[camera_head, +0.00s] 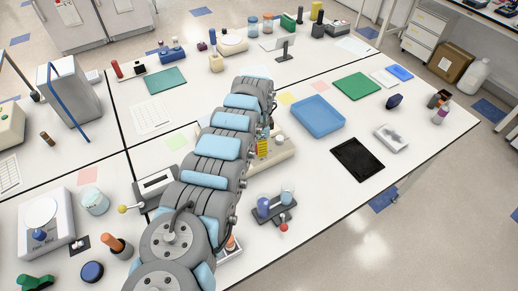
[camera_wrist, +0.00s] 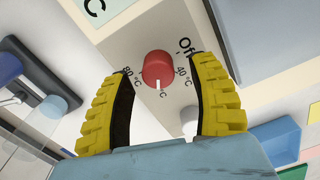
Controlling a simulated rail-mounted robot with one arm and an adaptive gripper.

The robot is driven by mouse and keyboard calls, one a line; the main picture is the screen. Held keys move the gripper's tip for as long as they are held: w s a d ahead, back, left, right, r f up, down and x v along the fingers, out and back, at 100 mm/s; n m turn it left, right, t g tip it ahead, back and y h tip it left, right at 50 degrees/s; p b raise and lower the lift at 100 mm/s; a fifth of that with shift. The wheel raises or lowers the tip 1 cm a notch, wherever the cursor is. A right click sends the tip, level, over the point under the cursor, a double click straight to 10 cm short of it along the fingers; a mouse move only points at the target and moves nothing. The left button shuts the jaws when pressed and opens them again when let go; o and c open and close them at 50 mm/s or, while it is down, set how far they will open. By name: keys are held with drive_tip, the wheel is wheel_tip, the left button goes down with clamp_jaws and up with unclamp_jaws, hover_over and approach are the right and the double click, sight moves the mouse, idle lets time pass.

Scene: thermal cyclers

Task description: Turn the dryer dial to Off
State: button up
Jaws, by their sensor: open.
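The red dial (camera_wrist: 157,68) sits on the dryer's pale front panel (camera_wrist: 183,35) in the wrist view. Its white pointer faces down in the picture, at a partly covered °C label between 80 °C and 40 °C. "Off" is printed to the upper right of the dial, beyond 40 °C. My gripper (camera_wrist: 163,73) is open, with a yellow finger on either side of the dial and visible gaps to it. In the head view, the dryer (camera_head: 285,152) is a beige box mostly behind my arm; the yellow fingers (camera_head: 263,147) show beside it, and the dial is hidden.
A small white knob (camera_wrist: 189,120) is near the right finger.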

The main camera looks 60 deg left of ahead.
drive_tip(key=shift+s+f, duration=0.1)
drive_tip(key=shift+f, duration=0.8)
clamp_jaws()
